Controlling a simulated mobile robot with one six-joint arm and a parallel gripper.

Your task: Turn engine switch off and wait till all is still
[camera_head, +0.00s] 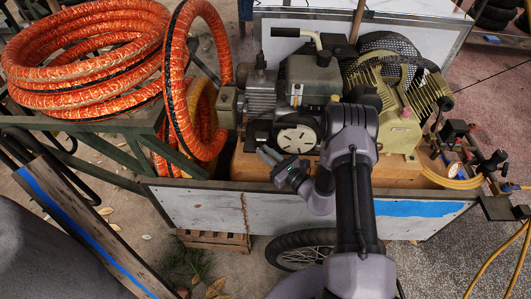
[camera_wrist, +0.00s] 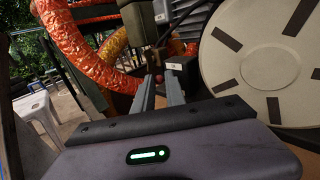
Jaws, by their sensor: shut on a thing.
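The engine (camera_head: 306,85) stands on the cart with its round pale cover (camera_head: 297,139) facing me. The cover also fills the right of the wrist view (camera_wrist: 250,65). My gripper (camera_head: 266,154) is low beside the cover, to its left. In the wrist view, my two grey fingers (camera_wrist: 159,80) reach toward a small dark box with a white label (camera_wrist: 178,64). They are shut on a small part at their tips, which I take to be the engine switch. The part is mostly hidden, and its position cannot be read.
The finned compressor (camera_head: 400,110) stands at the right. The cart's white side panel (camera_head: 200,205) runs below my arm. A white stool (camera_wrist: 38,112) stands on the ground.

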